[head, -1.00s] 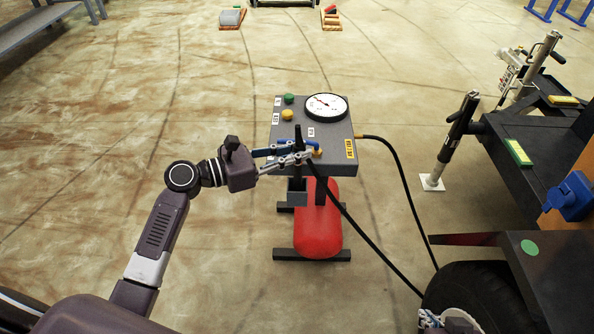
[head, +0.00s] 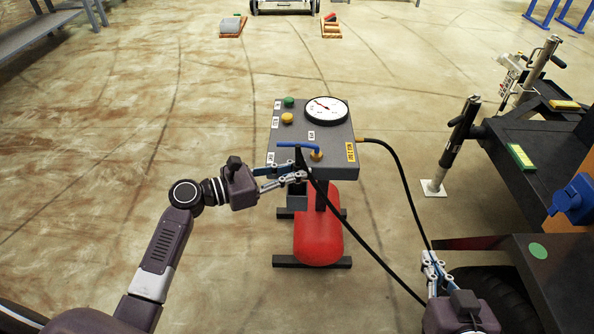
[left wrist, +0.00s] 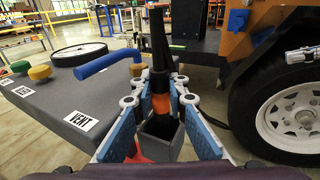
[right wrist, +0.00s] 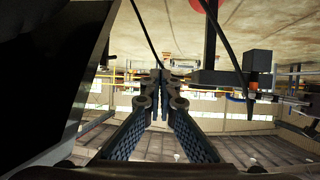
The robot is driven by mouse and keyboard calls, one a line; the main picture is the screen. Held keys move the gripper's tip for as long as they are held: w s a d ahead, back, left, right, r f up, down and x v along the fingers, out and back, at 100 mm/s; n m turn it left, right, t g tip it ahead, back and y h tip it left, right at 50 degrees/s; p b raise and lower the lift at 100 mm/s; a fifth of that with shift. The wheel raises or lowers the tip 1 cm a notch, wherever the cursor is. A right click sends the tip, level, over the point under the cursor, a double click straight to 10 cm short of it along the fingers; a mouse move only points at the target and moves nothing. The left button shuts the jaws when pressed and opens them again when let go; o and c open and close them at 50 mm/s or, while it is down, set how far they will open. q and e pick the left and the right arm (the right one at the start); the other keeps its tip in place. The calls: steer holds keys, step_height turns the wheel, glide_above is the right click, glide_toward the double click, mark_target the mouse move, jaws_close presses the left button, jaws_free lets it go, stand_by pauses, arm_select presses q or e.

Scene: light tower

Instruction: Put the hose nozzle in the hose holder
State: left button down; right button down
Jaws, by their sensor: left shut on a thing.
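The hose nozzle (head: 299,158) is black with an orange band and stands upright. In the left wrist view the nozzle (left wrist: 158,50) is between the fingers of my left gripper (head: 291,180), which is shut on it. The hose holder (head: 297,201) is a dark square box below the panel's front edge. In the left wrist view the holder (left wrist: 161,137) opens right under the orange band; I cannot tell whether the nozzle's lower end is inside. My right gripper (head: 431,262) looks shut, with its fingertips close together in the right wrist view (right wrist: 160,78), beside the hose.
The grey panel (head: 335,150) carries a gauge (head: 326,111), buttons and a blue lever (head: 292,145) near the nozzle. A red tank (head: 318,235) is below. The black hose (head: 365,240) runs down right toward a dark trailer (head: 520,160). Floor on the left is clear.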

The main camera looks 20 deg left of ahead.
arm_select(q)
steer(key=c, duration=1.9)
jaws_free()
steer(key=shift+f, duration=0.1)
